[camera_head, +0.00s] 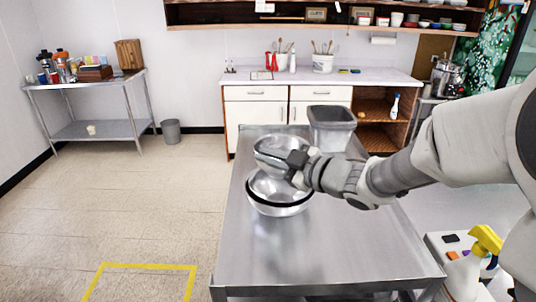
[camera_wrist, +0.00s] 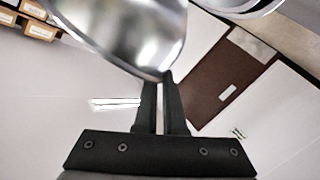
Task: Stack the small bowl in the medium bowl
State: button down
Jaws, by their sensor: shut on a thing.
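The small bowl (camera_head: 272,151), shiny metal, is held up over the steel table, tilted. My gripper (camera_head: 298,160) is shut on its right-hand edge. In the wrist view the small bowl (camera_wrist: 125,32) fills the upper left, with its edge between the fingertips (camera_wrist: 163,85). The medium bowl (camera_head: 268,188), also shiny metal, stands on the table just below the small bowl, which overlaps it in the picture. A dark band runs around the lower metal; I cannot tell whether another bowl is nested beneath. Whether the two bowls touch is unclear.
A grey bin (camera_head: 331,128) stands at the back of the steel table (camera_head: 340,235). The table's front is clear. A white counter (camera_head: 320,78) with utensils stands behind. A spray bottle (camera_head: 484,245) is at the lower right.

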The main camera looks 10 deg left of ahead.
jog(key=shift+f+b, duration=2.35)
jog(key=shift+f, duration=0.75)
jog(key=shift+w+d, duration=0.15)
jog(key=shift+d, duration=0.05)
jog(key=c, duration=1)
grip_release()
jog(key=shift+o, duration=0.2)
jog(key=v, duration=1.7)
jog(key=shift+d, duration=0.2)
